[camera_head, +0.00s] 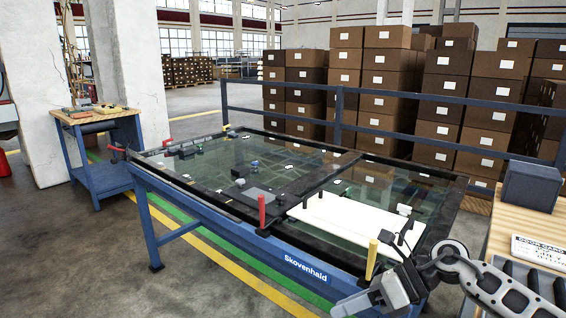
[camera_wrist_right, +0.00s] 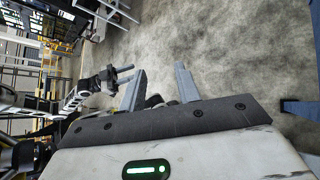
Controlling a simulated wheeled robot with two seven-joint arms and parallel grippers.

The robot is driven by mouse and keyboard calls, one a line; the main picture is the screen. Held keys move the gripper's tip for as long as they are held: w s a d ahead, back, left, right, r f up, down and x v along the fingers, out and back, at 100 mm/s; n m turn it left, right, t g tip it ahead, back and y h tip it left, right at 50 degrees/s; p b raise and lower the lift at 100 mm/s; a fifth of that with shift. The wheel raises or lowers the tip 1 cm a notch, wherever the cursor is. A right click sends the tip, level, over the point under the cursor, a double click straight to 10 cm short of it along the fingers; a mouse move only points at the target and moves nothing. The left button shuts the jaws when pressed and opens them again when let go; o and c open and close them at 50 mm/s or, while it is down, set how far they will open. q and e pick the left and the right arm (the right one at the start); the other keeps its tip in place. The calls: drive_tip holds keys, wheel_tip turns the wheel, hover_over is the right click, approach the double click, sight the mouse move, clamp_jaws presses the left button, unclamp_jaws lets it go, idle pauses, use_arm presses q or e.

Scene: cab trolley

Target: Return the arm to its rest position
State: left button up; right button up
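My right arm comes in at the lower right of the head view, and its gripper (camera_head: 372,298) hangs low by the near right corner of the glass-topped table (camera_head: 215,203). In the right wrist view my right gripper's two fingers (camera_wrist_right: 158,86) stand well apart, with nothing held between them. My left arm does not show in the head view. In the right wrist view another gripper, my left one (camera_wrist_right: 126,74), shows small, its two fingers apart and seemingly empty.
A white panel (camera_head: 340,220) lies on the table between red and yellow posts. A wooden bench with a dark box (camera_head: 531,186) and a labelled box (camera_head: 540,252) stands close on the right. Cardboard stacks (camera_head: 390,85) stand behind a blue rail (camera_head: 385,131). Open floor lies left.

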drive_tip(key=s+a+r+m+t+y, duration=0.1)
drive_tip(key=s+a+m+t+y, duration=0.2)
drive_tip(key=m, duration=0.4)
drive_tip(key=s+a+r+m+t+y, duration=0.1)
drive_tip(key=s+a+m+t+y, duration=0.1)
drive_tip(key=a+m+t+y, duration=0.35)
drive_tip(key=s+d+f+m+h, duration=0.5)
drive_tip(key=s+f+m+h, duration=0.2)
drive_tip(key=m, duration=0.8)
drive_tip(key=s+d+f+m+t+h, duration=0.1)
drive_tip(key=s+d+f+m+h, duration=0.4)
drive_tip(key=m, duration=1.1)
wheel_tip(320, 180, down, 6)
drive_tip(key=s+h, duration=0.2)
drive_tip(key=h, duration=0.2)
drive_tip(key=shift+r+h, duration=0.25)
drive_tip(key=shift+h, duration=0.1)
drive_tip(key=shift+o, duration=0.4)
drive_tip(key=shift+d+t, duration=0.1)
drive_tip(key=shift+t, duration=0.15)
